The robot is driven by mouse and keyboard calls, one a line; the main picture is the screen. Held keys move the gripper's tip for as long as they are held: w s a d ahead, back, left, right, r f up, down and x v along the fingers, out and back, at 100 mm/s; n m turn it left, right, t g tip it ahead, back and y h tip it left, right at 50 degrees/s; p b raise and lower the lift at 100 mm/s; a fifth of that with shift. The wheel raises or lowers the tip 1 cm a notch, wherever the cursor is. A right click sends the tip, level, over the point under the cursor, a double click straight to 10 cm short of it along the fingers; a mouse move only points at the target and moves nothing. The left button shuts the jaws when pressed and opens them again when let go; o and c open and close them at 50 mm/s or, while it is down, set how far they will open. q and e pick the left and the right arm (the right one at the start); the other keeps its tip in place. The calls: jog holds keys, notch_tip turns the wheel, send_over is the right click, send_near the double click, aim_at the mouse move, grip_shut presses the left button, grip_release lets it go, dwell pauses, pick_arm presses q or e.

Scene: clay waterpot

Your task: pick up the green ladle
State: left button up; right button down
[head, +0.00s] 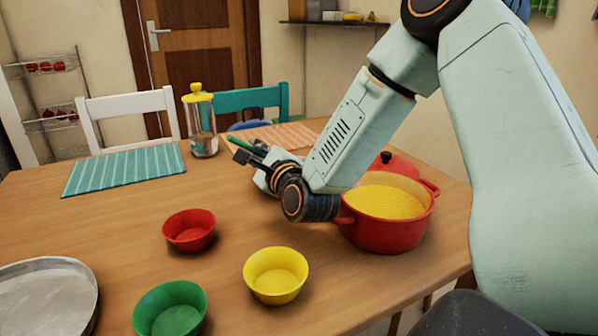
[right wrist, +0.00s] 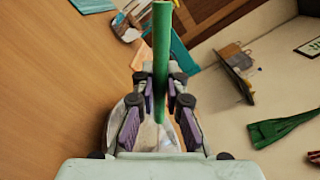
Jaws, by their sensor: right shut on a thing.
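The green ladle (head: 241,145) shows in the head view as a short green bar at the far end of my right arm, above the table. My right gripper (head: 250,157) is shut on it. In the right wrist view the ladle's green handle (right wrist: 161,50) runs between the two fingers of the right gripper (right wrist: 160,88) and sticks out past their tips. My left gripper is in neither view.
A red pot (head: 385,234) with yellow contents stands beside my right forearm. Red (head: 189,230), yellow (head: 275,275) and green (head: 170,310) bowls stand in front, with a round metal tray (head: 45,300) at left. A yellow-lidded jar (head: 202,130) stands behind.

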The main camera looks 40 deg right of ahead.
jog(key=shift+r, duration=0.1)
notch_tip(320, 180, up, 28)
jog(key=p, duration=1)
dwell(0.5)
